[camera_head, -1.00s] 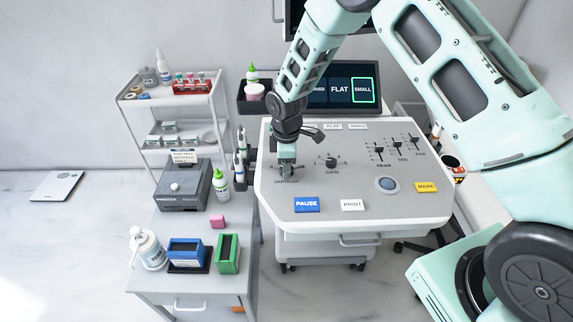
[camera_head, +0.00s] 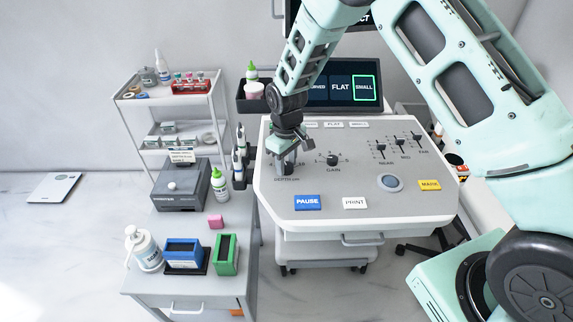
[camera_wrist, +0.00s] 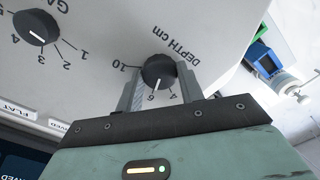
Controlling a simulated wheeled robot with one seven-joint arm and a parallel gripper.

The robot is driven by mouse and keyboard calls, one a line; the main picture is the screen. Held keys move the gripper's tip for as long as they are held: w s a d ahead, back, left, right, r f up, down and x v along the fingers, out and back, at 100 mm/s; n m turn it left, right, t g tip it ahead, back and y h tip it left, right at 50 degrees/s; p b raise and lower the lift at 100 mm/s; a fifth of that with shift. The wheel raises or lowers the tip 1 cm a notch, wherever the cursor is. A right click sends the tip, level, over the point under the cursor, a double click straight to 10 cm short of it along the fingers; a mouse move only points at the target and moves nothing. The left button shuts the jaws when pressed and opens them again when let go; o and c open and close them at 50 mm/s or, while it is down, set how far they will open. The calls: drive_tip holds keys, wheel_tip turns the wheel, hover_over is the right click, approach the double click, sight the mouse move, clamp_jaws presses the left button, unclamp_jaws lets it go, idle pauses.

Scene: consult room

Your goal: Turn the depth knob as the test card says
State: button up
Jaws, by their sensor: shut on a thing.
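The depth knob (camera_wrist: 158,68) is a round black dial under the words DEPTH cm in the wrist view. Its white pointer line is at or close to the 6; 10 and 4 also show, and the left finger covers part of the scale. My gripper (camera_wrist: 161,82) is shut on the knob, one grey finger on each side. In the head view my gripper (camera_head: 286,163) points down at the left of the grey console panel (camera_head: 275,205) and mostly hides the knob. A small printed card (camera_head: 183,156) stands at the printer; its text is too small to read.
The gain knob (camera_head: 333,160) sits just right of my gripper. The screen (camera_head: 340,88) outlines SMALL in green.

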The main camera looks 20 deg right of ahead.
sight(286, 165)
drive_tip(key=m, duration=0.3)
drive_tip(key=shift+m+b, duration=0.3)
drive_tip(key=shift+m, duration=1.9)
drive_tip(key=o, duration=1)
drive_tip(key=shift+r, duration=0.1)
wheel_tip(286, 165, up, 17)
drive_tip(key=b, duration=0.3)
drive_tip(key=shift+r, duration=0.15)
